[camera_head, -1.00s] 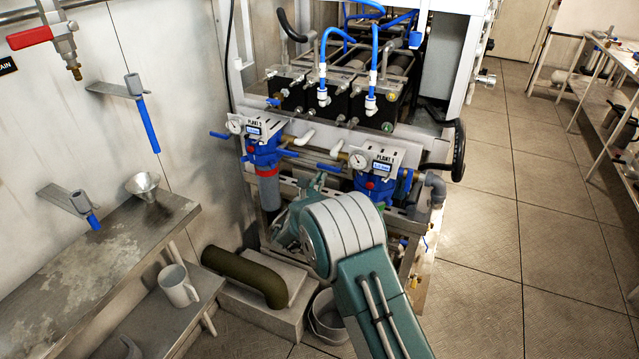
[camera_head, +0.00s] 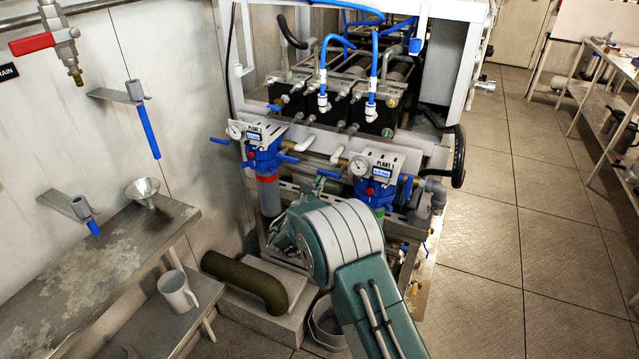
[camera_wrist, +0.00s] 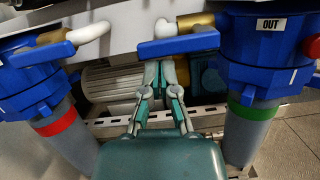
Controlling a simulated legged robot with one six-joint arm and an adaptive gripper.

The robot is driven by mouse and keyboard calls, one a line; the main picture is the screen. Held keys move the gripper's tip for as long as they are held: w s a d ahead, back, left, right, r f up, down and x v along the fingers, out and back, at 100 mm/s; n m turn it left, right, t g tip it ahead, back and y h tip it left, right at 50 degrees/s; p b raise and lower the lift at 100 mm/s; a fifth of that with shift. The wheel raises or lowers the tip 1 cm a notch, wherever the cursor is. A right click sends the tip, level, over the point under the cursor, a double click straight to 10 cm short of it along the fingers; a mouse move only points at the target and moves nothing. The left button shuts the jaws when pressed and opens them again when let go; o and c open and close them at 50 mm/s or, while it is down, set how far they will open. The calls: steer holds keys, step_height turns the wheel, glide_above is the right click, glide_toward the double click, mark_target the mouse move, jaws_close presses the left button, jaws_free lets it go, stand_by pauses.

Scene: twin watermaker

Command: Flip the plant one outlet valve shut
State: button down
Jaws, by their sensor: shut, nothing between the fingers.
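The plant one unit (camera_head: 375,193) has a blue head, a gauge and a "PLANT 1" label in the head view. In the wrist view its blue housing (camera_wrist: 268,55) carries an "OUT" label and a green band. A blue lever handle (camera_wrist: 178,44) sticks out to its left, roughly level, below a white elbow and brass fitting. My gripper (camera_wrist: 159,74) is shut and empty, its tips just under this handle's left half. I cannot tell whether they touch it. In the head view my gripper (camera_head: 319,184) is small and partly hidden by my arm.
The neighbouring unit (camera_head: 264,160), with a red band, stands to the left; its blue handle (camera_wrist: 38,52) points toward my gripper. A metal frame rail (camera_wrist: 205,115) lies below. A dark curved pipe (camera_head: 245,280) and a shelf (camera_head: 110,245) are at left.

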mark_target(319, 172)
steer(key=shift+a+r+m, duration=0.1)
steer(key=shift+r+m, duration=0.15)
steer(key=shift+m, duration=0.45)
steer(key=shift+a+r+m+g+h, duration=0.15)
steer(key=shift+r+m+h, duration=0.15)
steer(key=shift+m, duration=0.6)
steer(key=shift+d+r+m+g+h, duration=0.15)
steer(key=shift+r+m+h, duration=0.15)
steer(key=shift+m, duration=0.6)
steer(key=m, duration=0.2)
steer(key=r+m+g+h, duration=0.1)
steer(key=m, duration=0.1)
steer(key=shift+r, duration=0.2)
steer(key=r+m, duration=0.1)
steer(key=m, duration=0.2)
steer(key=d+m+g, duration=0.1)
steer(key=m, duration=0.1)
steer(key=r+m+g, duration=0.1)
steer(key=m, duration=0.2)
steer(key=shift+s+d+r+m, duration=0.25)
steer(key=shift+r+m, duration=0.05)
steer(key=shift+a, duration=0.1)
